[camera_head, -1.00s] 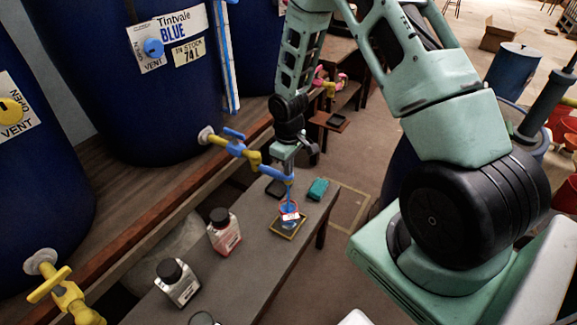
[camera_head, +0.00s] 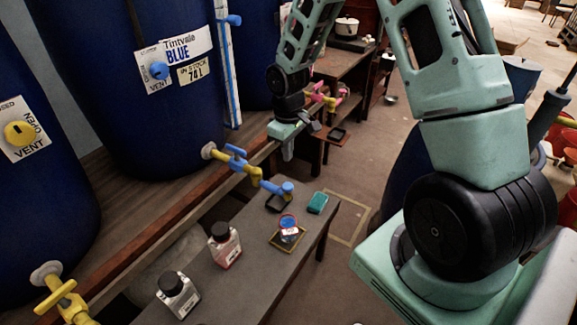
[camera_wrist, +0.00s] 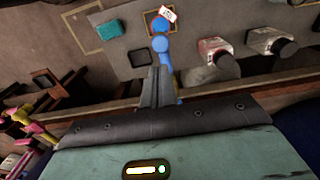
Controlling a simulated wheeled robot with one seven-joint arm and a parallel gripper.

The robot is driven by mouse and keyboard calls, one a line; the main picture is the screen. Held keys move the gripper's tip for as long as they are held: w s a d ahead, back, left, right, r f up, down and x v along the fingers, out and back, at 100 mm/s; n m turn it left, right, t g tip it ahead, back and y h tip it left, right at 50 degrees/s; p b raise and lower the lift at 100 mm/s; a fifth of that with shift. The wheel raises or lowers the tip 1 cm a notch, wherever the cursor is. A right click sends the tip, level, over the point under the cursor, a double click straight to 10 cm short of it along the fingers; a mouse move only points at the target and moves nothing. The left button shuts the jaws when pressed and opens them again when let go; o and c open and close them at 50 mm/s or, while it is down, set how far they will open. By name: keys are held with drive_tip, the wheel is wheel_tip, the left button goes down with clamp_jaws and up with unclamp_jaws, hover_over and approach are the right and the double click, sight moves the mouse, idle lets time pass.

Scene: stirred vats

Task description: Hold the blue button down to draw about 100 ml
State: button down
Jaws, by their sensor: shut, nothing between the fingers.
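The blue vat (camera_head: 130,120) carries a "Tintvale BLUE" label and a tap with a blue lever (camera_head: 235,157). The tap ends in a blue spout with a round blue button (camera_head: 287,187) on top; the button also shows in the wrist view (camera_wrist: 160,25). Below it a small red-rimmed cup (camera_head: 288,221) with blue in it stands on a yellow-edged dark plate (camera_head: 275,241). A white tag covers part of the cup, and its reading is too small to tell. My gripper (camera_head: 288,157) is shut and empty, above and apart from the button; its fingers show in the wrist view (camera_wrist: 156,72).
Two capped bottles, one with red (camera_head: 224,245) and one pale (camera_head: 178,294), stand on the grey bench (camera_head: 236,284). A teal block (camera_head: 318,203) and a dark square (camera_head: 276,203) lie near the cup. A pink-and-yellow tap (camera_head: 325,98) is farther back.

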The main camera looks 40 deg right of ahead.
drive_tip(key=shift+r, duration=0.95)
idle(0.9)
drive_tip(key=s+a+r+n, duration=0.1)
drive_tip(key=s+a+r, duration=0.4)
drive_tip(key=a, duration=0.4)
drive_tip(key=s+a+r+n, duration=0.1)
drive_tip(key=s+a+r, duration=0.35)
drive_tip(key=a, duration=0.35)
drive_tip(key=s+a+r, duration=0.1)
drive_tip(key=s+a, duration=0.2)
drive_tip(key=s, duration=0.5)
drive_tip(key=s+a+r+n, duration=0.1)
drive_tip(key=s+a, duration=0.3)
drive_tip(key=s, duration=0.4)
drive_tip(key=shift+s+r+n+y, duration=0.15)
drive_tip(key=shift+r+n+y, duration=0.15)
drive_tip(key=shift+r, duration=0.4)
